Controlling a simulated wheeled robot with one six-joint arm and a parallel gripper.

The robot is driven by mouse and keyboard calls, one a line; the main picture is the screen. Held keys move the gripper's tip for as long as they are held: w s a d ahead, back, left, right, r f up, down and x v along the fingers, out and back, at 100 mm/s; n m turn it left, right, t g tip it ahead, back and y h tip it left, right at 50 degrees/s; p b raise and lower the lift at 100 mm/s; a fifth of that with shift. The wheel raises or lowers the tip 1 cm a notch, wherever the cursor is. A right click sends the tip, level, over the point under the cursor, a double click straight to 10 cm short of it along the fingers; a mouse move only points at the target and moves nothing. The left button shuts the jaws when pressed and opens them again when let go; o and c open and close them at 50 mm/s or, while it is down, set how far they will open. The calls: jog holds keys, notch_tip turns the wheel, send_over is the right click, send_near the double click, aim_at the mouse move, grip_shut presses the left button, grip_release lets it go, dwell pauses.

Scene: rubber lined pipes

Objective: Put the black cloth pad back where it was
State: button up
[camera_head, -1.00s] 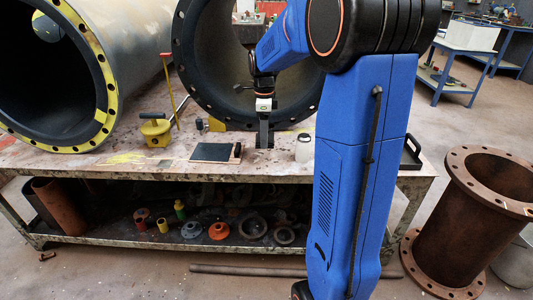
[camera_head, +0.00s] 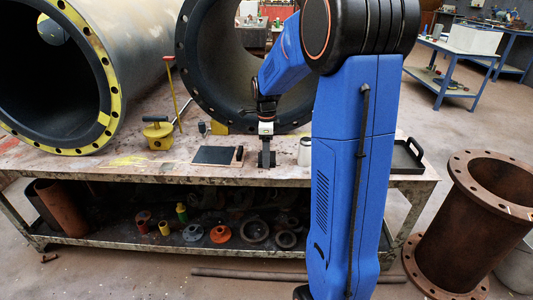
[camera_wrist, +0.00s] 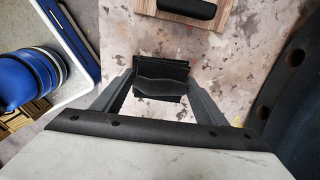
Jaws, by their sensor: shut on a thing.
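The black cloth pad (camera_wrist: 162,80) is folded and held between the two fingers of my gripper (camera_wrist: 160,92) in the wrist view. In the head view my gripper (camera_head: 266,145) points down at the front middle of the workbench (camera_head: 275,172). The pad shows there as a dark piece (camera_head: 266,160) below the fingers, close to the bench top. I cannot tell whether it touches the bench.
Left of the pad lies a black flat sheet (camera_head: 213,155) beside a black-handled block (camera_head: 239,154). A white jar (camera_head: 304,153) stands to the right. Large flanged pipes (camera_head: 183,60) stand behind. A black tray (camera_head: 406,158) lies at right.

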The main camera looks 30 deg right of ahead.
jog(key=o, duration=1)
notch_tip(320, 180, up, 12)
jog(key=s+a+r+n+t, duration=0.1)
jog(key=s+a+n, duration=0.4)
jog(key=s+n, duration=0.15)
jog(key=s+a+r+n+t, duration=0.1)
jog(key=s+a+r+n, duration=0.1)
jog(key=s+a+n, duration=0.45)
jog(key=s+a+f+n+t, duration=0.1)
jog(key=s+a+f+n, duration=0.1)
jog(key=s+n, duration=0.4)
jog(key=s+a+f+n+t, duration=0.1)
jog(key=s+f+n, duration=0.3)
jog(key=s, duration=0.7)
jog(key=shift+s+a+n+t, duration=0.15)
jog(key=shift+a+n+t, duration=0.25)
jog(key=shift+a+n, duration=0.4)
jog(key=shift+d, duration=0.15)
